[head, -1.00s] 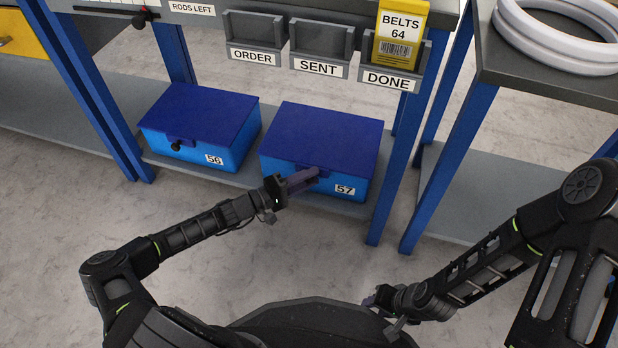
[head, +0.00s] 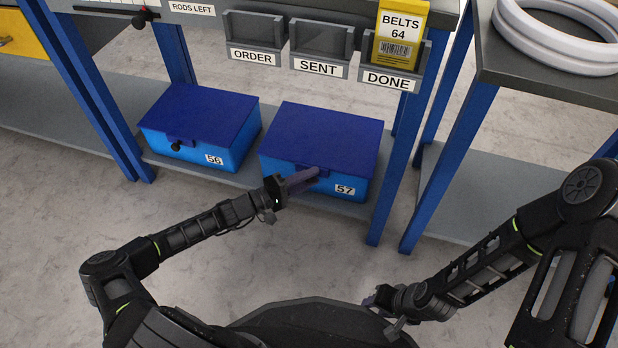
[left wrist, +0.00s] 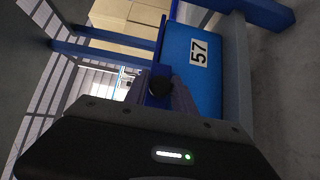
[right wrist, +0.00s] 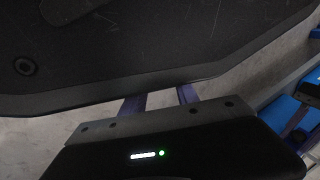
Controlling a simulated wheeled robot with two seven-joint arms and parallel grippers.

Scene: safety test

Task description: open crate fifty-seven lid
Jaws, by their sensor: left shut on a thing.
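Crate fifty-seven (head: 283,178) is a light blue box with a dark blue lid (head: 325,135) and stands on the low shelf under the bench. The lid is down. Its 57 label also shows in the left wrist view (left wrist: 199,52). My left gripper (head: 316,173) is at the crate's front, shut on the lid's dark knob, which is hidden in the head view. The black knob (left wrist: 160,86) shows between the fingers in the left wrist view. My right gripper (head: 370,300) is low beside my base, open and empty; its two fingers stand apart in the right wrist view (right wrist: 158,98).
Crate 56 (head: 214,145), lid down with a black knob, stands left of crate fifty-seven. Blue bench legs (head: 391,190) flank the shelf. ORDER, SENT and DONE bins hang above; DONE holds a yellow BELTS box (head: 398,40). The floor in front is clear.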

